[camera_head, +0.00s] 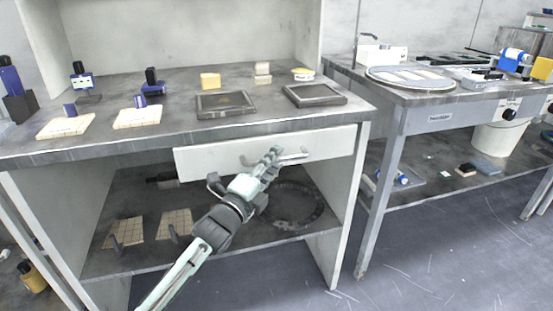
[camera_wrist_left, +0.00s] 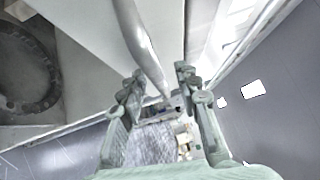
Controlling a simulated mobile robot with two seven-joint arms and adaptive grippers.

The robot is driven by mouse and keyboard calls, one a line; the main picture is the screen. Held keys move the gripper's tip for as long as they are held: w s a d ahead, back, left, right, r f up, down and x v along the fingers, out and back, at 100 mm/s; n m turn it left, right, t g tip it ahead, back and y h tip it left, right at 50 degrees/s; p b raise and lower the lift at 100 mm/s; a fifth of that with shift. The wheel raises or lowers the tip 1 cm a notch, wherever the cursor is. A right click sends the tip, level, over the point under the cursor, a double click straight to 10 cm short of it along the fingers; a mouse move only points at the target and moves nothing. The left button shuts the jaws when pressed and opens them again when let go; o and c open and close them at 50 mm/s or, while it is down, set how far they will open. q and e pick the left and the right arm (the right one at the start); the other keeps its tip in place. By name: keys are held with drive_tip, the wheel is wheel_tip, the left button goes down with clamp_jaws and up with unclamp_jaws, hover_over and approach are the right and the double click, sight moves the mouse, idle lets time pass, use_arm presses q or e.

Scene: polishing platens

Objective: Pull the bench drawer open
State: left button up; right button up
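The white bench drawer (camera_head: 215,159) sits under the grey worktop, its front close under the worktop edge. It looks shut or nearly so. A curved bar handle (camera_head: 294,157) runs across the drawer front. In the left wrist view, the handle (camera_wrist_left: 143,45) passes between the two spread fingers of my left gripper (camera_wrist_left: 160,78), nearer the left finger. A gap shows on the right side, so the fingers are not closed on it. My right gripper is not in view.
The worktop (camera_head: 180,95) carries dark square plates, pale tiles and small blue-black devices. The lower shelf (camera_head: 215,241) holds a dark ring (camera_head: 292,205) and grid tiles. A second bench (camera_head: 430,97) stands at right. The floor (camera_head: 440,260) in front looks clear.

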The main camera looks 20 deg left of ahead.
use_arm(q)
drive_tip(key=shift+w+d, duration=0.1)
drive_tip(key=shift+w, duration=0.3)
clamp_jaws()
